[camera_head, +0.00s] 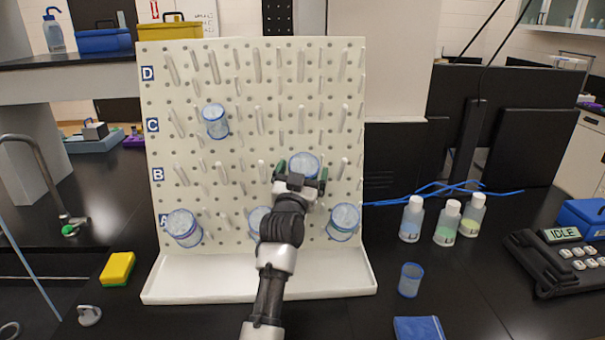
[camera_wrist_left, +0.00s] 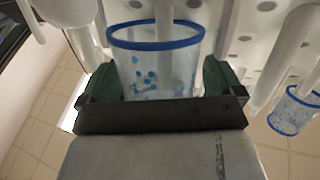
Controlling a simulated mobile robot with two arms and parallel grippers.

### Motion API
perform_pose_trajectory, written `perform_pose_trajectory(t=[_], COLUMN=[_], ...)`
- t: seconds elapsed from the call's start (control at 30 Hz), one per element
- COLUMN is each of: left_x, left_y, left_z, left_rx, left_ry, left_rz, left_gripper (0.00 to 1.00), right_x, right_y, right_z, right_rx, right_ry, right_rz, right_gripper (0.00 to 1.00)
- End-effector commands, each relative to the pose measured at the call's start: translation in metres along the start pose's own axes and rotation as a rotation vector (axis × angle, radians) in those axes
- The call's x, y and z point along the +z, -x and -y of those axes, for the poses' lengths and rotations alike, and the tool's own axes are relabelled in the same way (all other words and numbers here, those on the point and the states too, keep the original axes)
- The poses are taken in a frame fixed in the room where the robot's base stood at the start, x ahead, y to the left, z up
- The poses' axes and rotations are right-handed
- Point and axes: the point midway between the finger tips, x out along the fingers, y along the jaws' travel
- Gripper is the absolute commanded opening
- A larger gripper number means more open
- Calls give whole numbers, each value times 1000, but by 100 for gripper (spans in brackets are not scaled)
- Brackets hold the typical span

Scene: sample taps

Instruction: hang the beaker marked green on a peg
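A clear beaker with a blue rim (camera_head: 303,163) is at the pegboard's (camera_head: 250,95) row B, right of the middle. My left gripper (camera_head: 300,181) has its green-black fingers on either side of it. In the left wrist view the beaker (camera_wrist_left: 155,75) is between the fingers, and a peg shows through or inside its mouth. Whether the fingers press on it or stand just clear is not plain. No green mark shows on this beaker; blue spots show on its wall. Another blue-rimmed beaker (camera_head: 410,280) stands on the bench at right. My right gripper is out of view.
Other beakers are on the board: one at row C left (camera_head: 215,121), and at row A left (camera_head: 183,228), middle (camera_head: 258,221) and right (camera_head: 343,222). Many pegs are bare. Several bottles (camera_head: 446,223), a sponge (camera_head: 117,268) and a phone-like device (camera_head: 562,260) stand on the bench.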

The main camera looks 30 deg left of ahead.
Motion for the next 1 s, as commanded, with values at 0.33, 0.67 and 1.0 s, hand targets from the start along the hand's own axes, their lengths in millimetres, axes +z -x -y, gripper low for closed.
perform_pose_trajectory(t=[0.33, 0.67, 1.0], left_x=[1, 4, 1], left_y=[4, 62, 106], left_z=[0, -1, 0], left_rx=[0, 0, 0], left_ry=[0, 1, 0], left_rz=[1, 1, 1], left_gripper=[98, 98, 98], right_x=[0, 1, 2], right_y=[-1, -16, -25], right_z=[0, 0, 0], right_rx=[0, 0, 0], right_ry=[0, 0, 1], right_rz=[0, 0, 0], right_gripper=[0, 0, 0])
